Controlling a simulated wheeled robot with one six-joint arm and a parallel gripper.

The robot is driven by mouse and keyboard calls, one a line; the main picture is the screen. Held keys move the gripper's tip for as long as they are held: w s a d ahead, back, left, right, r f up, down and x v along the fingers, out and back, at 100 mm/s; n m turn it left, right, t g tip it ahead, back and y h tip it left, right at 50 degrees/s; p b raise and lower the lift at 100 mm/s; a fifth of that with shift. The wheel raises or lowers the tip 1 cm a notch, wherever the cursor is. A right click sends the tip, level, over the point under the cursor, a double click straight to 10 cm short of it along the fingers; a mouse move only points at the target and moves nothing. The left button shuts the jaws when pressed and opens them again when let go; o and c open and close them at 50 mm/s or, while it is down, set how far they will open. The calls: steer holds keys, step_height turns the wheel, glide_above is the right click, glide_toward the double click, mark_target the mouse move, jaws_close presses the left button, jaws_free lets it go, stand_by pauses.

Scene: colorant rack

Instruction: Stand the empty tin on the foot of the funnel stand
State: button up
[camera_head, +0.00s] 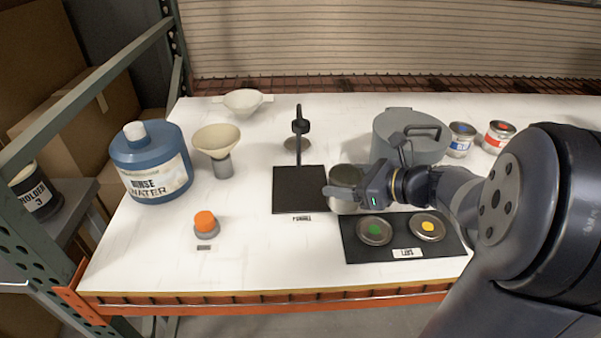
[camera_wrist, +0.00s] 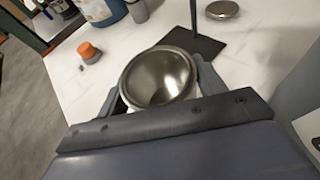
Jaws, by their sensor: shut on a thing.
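My gripper (camera_head: 340,193) is shut on the empty tin (camera_head: 346,178), a silvery open-topped can. The tin is at the right edge of the funnel stand's black square foot (camera_head: 290,200). In the wrist view the tin (camera_wrist: 158,78) is upright between my fingers, its inside bare. The foot also shows in the wrist view (camera_wrist: 205,47), just beyond the tin. I cannot tell whether the tin touches the table. My gripper hides part of the tin.
A black mat (camera_head: 385,252) with two lids lies in front of the tin. A blue rinse-water jug (camera_head: 150,165), a cream funnel (camera_head: 216,140) and an orange-topped knob (camera_head: 205,223) are left. White table is clear front left.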

steer(key=x, duration=0.4)
steer(key=r+x, duration=0.1)
steer(key=x, duration=0.6)
steer(key=shift+w+a+r, duration=0.25)
steer(key=shift+w+a, duration=0.15)
steer(key=shift+a, duration=0.05)
steer(key=shift+f, duration=0.3)
steer(key=shift+f, duration=0.3)
steer(key=o, duration=1)
steer(key=shift+r, duration=0.1)
